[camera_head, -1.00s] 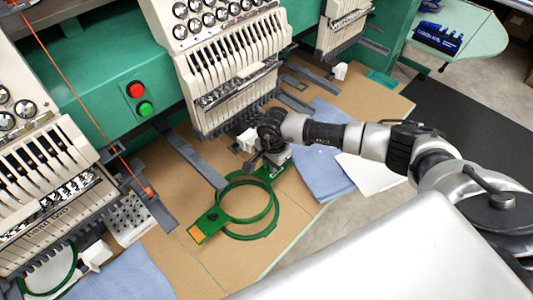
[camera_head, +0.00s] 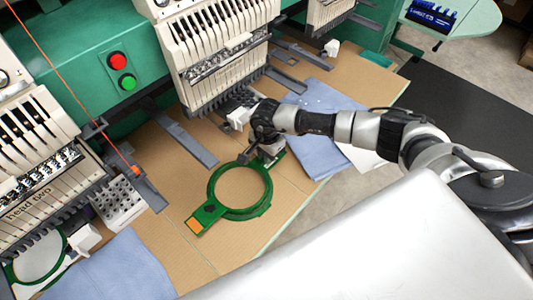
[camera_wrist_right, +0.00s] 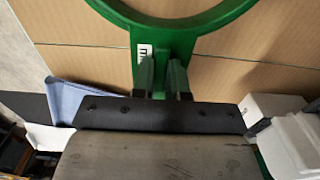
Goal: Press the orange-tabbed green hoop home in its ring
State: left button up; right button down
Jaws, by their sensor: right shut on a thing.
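The green hoop (camera_head: 209,209) has an orange tab (camera_head: 194,226) at its lower left. Its round part lies over a green ring (camera_head: 264,207) on the tan table, and the two outlines nearly coincide. I cannot tell whether the hoop is fully seated. My right gripper (camera_head: 265,160) is at the upper right of the hoop, shut on a green handle there. In the right wrist view the fingers (camera_wrist_right: 162,75) straddle the green handle beside a small white label (camera_wrist_right: 144,53). My left gripper is not in view.
Cream embroidery machine heads (camera_head: 215,45) and grey bars (camera_head: 188,140) stand behind the hoop. A blue cloth (camera_head: 315,120) lies right of it, another blue cloth (camera_head: 120,268) at lower left. The tan table (camera_head: 170,180) is bare left of the hoop.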

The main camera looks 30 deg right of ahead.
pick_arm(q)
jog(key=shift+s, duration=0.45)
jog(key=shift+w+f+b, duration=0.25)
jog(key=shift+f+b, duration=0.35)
pick_arm(e)
jog(key=shift+f, duration=0.2)
dwell(0.7)
jog(key=c, duration=1.1)
grip_release()
jog(key=shift+o, duration=0.2)
jog(key=shift+r, duration=0.1)
